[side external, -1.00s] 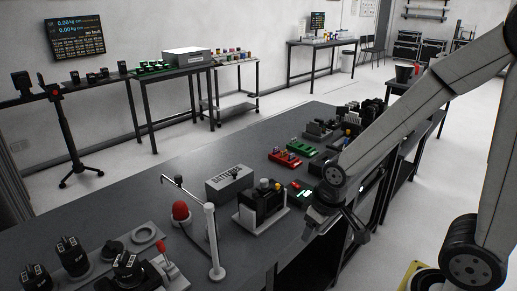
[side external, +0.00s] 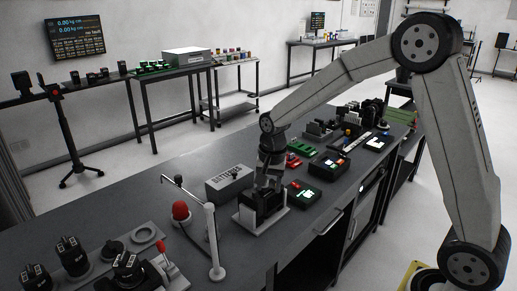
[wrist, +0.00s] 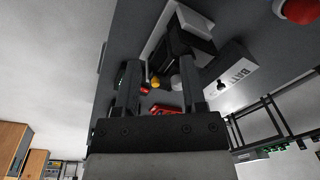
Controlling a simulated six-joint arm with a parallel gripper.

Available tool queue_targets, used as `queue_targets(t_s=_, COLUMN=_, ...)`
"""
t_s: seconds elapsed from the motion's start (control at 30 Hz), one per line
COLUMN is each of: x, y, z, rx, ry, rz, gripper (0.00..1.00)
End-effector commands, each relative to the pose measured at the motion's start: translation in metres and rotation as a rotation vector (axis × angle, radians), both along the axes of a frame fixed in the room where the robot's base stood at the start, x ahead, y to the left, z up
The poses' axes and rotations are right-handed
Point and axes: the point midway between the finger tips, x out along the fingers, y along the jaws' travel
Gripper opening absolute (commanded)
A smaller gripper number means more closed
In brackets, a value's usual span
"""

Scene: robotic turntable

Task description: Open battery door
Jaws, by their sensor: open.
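The grey box lettered "BATTERY" (side external: 229,184) stands on the dark bench, with a small dark knob on it. In the wrist view the box (wrist: 238,70) is at the right, its lettered face and a small black knob visible. I cannot tell which part of it is the door; nothing looks opened. My gripper (side external: 268,184) is over the black device just right of the box. In the wrist view my gripper (wrist: 162,62) is open, fingers apart, with nothing visibly held. It is beside the battery box, apart from its knob.
The black device (wrist: 195,45) on its pale base (side external: 243,219) is close to my fingers. A red dome (side external: 180,210) and a white post (side external: 212,240) stand to the left. Small red and green trays (side external: 301,150) lie behind. The bench's left-back surface is clear.

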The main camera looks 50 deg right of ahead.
Motion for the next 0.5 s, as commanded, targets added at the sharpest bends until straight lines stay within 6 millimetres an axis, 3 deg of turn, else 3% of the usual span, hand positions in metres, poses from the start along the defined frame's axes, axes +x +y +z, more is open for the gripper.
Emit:
queue_targets(t_s=0.23, x=0.048, y=-0.016, z=0.003, rx=0.024, ry=0.049, rz=-0.339, gripper=0.53)
queue_targets(t_s=0.5, x=0.074, y=-0.026, z=0.005, rx=0.032, ry=0.081, rz=-0.573, gripper=0.53)
